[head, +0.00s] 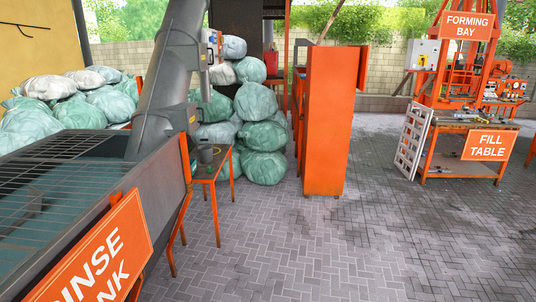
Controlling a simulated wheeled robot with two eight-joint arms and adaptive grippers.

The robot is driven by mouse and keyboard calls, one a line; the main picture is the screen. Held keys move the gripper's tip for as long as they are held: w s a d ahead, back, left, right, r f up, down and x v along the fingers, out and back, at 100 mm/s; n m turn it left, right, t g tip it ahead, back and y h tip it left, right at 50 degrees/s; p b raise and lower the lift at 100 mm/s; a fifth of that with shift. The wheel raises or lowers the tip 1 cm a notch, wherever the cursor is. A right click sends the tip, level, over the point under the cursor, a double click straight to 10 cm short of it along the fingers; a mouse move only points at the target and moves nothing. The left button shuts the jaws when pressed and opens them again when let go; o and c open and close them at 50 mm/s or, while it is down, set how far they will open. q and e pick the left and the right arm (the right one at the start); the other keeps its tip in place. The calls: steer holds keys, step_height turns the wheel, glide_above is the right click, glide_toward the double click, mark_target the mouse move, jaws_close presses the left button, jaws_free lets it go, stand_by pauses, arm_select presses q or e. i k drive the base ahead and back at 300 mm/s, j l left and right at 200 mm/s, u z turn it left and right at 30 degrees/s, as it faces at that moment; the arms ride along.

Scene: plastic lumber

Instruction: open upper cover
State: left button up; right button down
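No part that I can clearly identify as the upper cover shows in the head view. A grey rinse tank (95,205) with an orange sign fills the left front, and bars or a grille (50,180) lie across its top. A thick grey inclined tube (165,80) rises from its far end. A small light switch box (212,45) is on the tube's right side. A tall closed orange cabinet (328,120) stands upright in the middle. Neither of my grippers is in view.
Green and white sacks (262,135) are piled behind the tank. A small orange-legged table (212,165) stands by the tube's foot. The fill table (465,145) and orange forming bay machine (460,70) are at the right. The paved floor (310,245) in front is clear.

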mark_target(203, 48)
steer(key=i, duration=2.4)
